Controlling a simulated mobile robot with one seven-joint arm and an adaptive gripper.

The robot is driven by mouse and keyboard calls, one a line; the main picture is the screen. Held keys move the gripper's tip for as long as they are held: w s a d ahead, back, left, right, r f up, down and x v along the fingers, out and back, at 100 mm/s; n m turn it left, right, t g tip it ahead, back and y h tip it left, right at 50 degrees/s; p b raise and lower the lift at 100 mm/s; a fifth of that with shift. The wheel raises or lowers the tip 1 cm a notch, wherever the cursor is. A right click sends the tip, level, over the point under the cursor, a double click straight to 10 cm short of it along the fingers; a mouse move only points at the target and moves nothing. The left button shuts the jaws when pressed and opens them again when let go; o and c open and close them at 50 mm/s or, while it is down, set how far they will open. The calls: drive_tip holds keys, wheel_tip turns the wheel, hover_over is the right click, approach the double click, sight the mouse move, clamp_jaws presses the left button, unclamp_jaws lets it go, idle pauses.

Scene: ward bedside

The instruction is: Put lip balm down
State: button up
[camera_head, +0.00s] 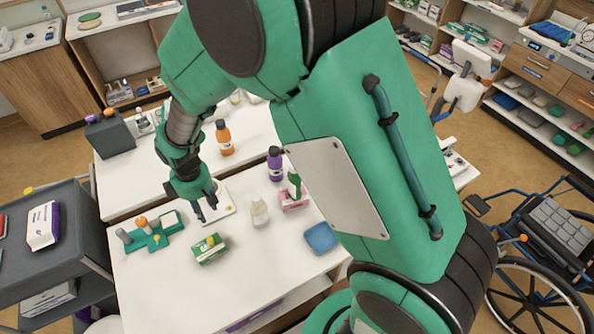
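My gripper (207,210) points down over the white table (160,290), with its dark fingertips just above or at a small white tray (228,210). The two fingertips show a little apart, but the gap is too small to tell whether anything is between them. I cannot make out a lip balm for certain. A small yellowish spot shows on the tray beside the fingers. The part of the tray behind the fingers is hidden.
Near the gripper stand a green holder (160,238) with small items, a green-white box (209,249), a clear bottle (259,212), a purple bottle (275,164), an orange bottle (224,138), a pink box (293,200) and a blue dish (321,238). The table's front is clear.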

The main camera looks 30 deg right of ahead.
drive_tip(key=s+d+r+m+t, duration=0.1)
drive_tip(key=s+d+r+m, duration=0.1)
drive_tip(key=d+r, duration=0.35)
drive_tip(key=s+d+r+m+t, duration=0.1)
drive_tip(key=s+d+r+m, duration=0.15)
drive_tip(key=r, duration=0.55)
drive_tip(key=s+d+r+m, duration=0.1)
drive_tip(key=s+d+r, duration=0.2)
drive_tip(key=r, duration=0.4)
drive_tip(key=s+d+r+m+t, duration=0.1)
drive_tip(key=s+d+r+m, duration=0.2)
drive_tip(key=s, duration=0.5)
drive_tip(key=s+d+r+m+t, duration=0.2)
drive_tip(key=s+d+r+m, duration=0.1)
drive_tip(key=s+d+r, duration=0.2)
drive_tip(key=s+r, duration=0.2)
drive_tip(key=s, duration=0.1)
drive_tip(key=shift+s+d+r+m, duration=0.2)
drive_tip(key=shift+s+r+m, duration=0.1)
drive_tip(key=shift+m, duration=0.05)
drive_tip(key=shift+f, duration=0.15)
wheel_tip(320, 180, down, 10)
drive_tip(key=b, duration=1)
drive_tip(key=shift+o, duration=0.5)
drive_tip(key=shift+r, duration=0.2)
